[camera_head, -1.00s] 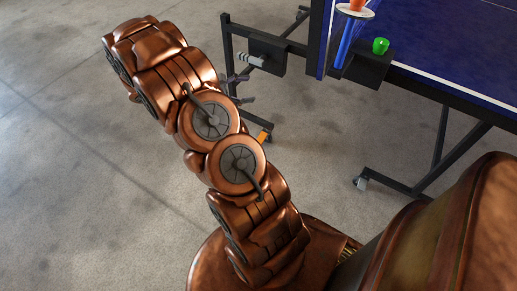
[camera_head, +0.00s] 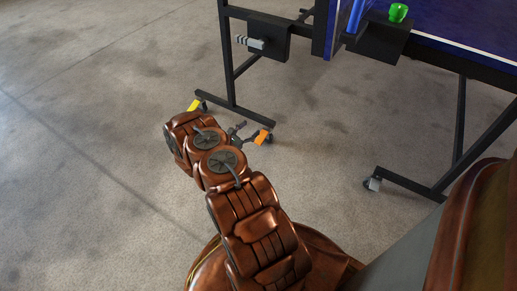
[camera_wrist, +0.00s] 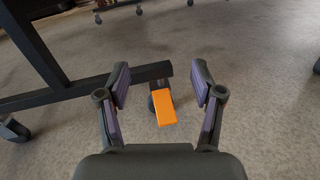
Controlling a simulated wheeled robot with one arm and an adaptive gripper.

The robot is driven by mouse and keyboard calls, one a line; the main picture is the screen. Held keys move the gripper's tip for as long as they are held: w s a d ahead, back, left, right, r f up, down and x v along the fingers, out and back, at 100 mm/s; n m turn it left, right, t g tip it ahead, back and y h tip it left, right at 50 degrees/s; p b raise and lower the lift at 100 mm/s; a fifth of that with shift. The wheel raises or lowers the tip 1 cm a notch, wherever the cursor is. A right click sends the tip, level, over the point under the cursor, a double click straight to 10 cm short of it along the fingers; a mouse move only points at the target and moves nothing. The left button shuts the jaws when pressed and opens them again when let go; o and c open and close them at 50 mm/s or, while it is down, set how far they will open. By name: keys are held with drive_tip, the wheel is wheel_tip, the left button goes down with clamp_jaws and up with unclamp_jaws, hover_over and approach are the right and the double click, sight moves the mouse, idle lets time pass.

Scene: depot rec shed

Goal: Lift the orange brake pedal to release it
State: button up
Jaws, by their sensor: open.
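The orange brake pedal (camera_head: 262,136) sits on a caster at the near foot of the table's black leg frame. In the wrist view the orange pedal (camera_wrist: 165,108) lies between the two fingers, angled toward the camera, with its dark wheel partly hidden behind it. My gripper (camera_wrist: 161,78) is open, with a finger on each side of the pedal and a visible gap to both. In the head view my gripper (camera_head: 240,131) is low, just left of the pedal. Contact with the pedal cannot be seen.
A yellow pedal (camera_head: 194,105) is on the caster at the other end of the same foot bar (camera_head: 228,108). Another caster (camera_head: 373,184) stands to the right. Open concrete floor lies left.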

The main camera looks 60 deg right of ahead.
sight(259, 141)
drive_tip(key=f+n+t+b, duration=0.1)
drive_tip(key=f, duration=0.4)
drive_tip(key=f+n+t+b, duration=0.1)
drive_tip(key=f, duration=0.4)
drive_tip(key=f+n+b, duration=0.1)
drive_tip(key=f+b, duration=0.1)
drive_tip(key=f, duration=0.3)
drive_tip(key=shift+s+a+t, duration=0.25)
drive_tip(key=shift+a+t, duration=0.05)
drive_tip(key=shift+t, duration=0.1)
drive_tip(key=shift+d+f+b, duration=0.1)
drive_tip(key=shift+d+b, duration=0.2)
drive_tip(key=shift+d, duration=0.3)
drive_tip(key=shift+w+d+b, duration=0.2)
drive_tip(key=shift+d+b, duration=1.2)
drive_tip(key=shift+d, duration=1.85)
clamp_jaws()
